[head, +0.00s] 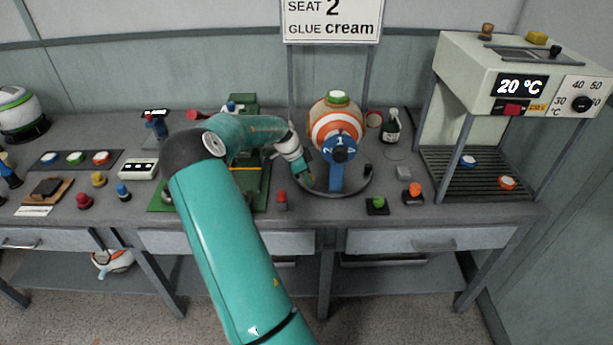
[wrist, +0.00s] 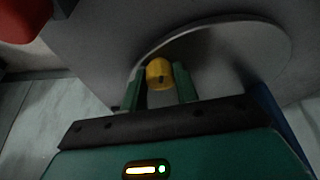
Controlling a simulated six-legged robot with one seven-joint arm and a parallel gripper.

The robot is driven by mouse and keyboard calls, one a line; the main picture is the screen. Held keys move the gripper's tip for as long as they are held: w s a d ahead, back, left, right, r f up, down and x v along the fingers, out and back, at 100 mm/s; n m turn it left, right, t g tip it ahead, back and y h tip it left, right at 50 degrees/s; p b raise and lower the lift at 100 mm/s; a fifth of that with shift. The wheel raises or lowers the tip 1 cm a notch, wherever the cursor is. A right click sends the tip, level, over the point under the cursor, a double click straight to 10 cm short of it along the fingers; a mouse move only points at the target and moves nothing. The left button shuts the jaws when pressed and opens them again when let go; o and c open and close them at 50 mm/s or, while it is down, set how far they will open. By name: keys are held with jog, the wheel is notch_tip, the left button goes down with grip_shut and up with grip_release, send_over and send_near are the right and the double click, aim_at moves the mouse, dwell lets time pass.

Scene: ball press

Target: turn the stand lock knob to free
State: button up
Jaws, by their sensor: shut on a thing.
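The striped orange and white ball (head: 336,118) sits in the stand (head: 357,188), which has a round grey base and a blue upright. A blue numbered dial (head: 341,147) faces forward on it. The yellow stand lock knob (wrist: 159,73) is at the edge of the round base in the wrist view, with a dark mark on its face. My gripper (wrist: 161,86) has one finger on each side of the knob and is shut on it. In the head view my gripper (head: 308,170) reaches the left side of the base and mostly hides the knob.
A red-topped post (head: 282,199) stands left of the base. Green (head: 377,204) and orange (head: 412,194) buttons are to its right. A dark bottle (head: 391,127) stands behind. The oven (head: 510,80) is at the right. A sign (head: 332,20) stands above.

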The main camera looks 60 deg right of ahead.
jog(key=n+t, duration=0.1)
jog(key=n, duration=0.1)
jog(key=n+h, duration=0.1)
jog(key=n, duration=0.2)
jog(key=shift+s+a+n+t, duration=0.1)
jog(key=shift+s+n+t, duration=0.1)
jog(key=shift+n+t, duration=0.15)
jog(key=n+t, duration=0.1)
jog(key=n, duration=0.3)
jog(key=shift+s+n+t+h, duration=0.1)
jog(key=shift+n+t+h, duration=0.15)
jog(key=shift+t+h, duration=0.1)
dwell(0.3)
jog(key=o, duration=1)
jog(key=v, duration=1.4)
jog(key=shift+s, duration=0.15)
